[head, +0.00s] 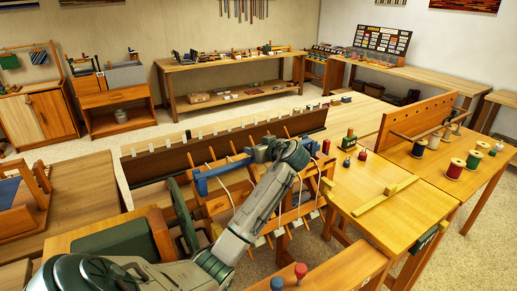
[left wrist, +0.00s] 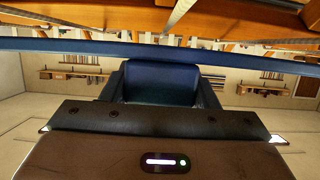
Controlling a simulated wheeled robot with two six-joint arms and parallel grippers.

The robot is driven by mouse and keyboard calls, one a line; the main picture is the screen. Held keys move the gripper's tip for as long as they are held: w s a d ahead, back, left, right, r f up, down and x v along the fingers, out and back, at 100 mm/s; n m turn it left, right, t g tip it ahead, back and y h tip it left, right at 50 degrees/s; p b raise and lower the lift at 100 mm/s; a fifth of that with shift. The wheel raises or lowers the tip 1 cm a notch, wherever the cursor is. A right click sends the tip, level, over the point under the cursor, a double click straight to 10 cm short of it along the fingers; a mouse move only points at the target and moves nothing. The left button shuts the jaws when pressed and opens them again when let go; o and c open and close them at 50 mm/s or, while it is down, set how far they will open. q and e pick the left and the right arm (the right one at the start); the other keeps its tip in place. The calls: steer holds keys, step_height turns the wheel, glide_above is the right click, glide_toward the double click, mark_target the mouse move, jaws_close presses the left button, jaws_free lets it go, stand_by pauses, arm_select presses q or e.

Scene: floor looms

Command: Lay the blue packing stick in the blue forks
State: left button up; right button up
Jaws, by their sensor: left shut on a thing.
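A blue bar, which looks like the blue packing stick (head: 225,168), runs slantwise across the upper part of the wooden loom in the head view. In the left wrist view the blue stick (left wrist: 60,46) spans nearly the full width, just beyond the gripper. My left gripper (head: 262,153) is at this bar, shut on it; its fingertips are largely hidden by my wrist. Blue parts at the bar's left end (head: 201,184) and beyond my wrist (head: 309,147) may be the blue forks, but I cannot tell them surely from the stick. My right gripper is in neither view.
The loom has slanting wooden rods and white cords under my arm. A long dark board (head: 160,165) stands behind it. A yellow table (head: 365,185) at the right carries small pegs and a wooden bar. Red and blue knobs (head: 300,270) stand at the front.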

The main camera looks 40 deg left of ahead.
arm_select(q)
steer(key=shift+f, duration=0.15)
steer(key=shift+f+b, duration=0.65)
stand_by(0.6)
steer(key=o, duration=1.1)
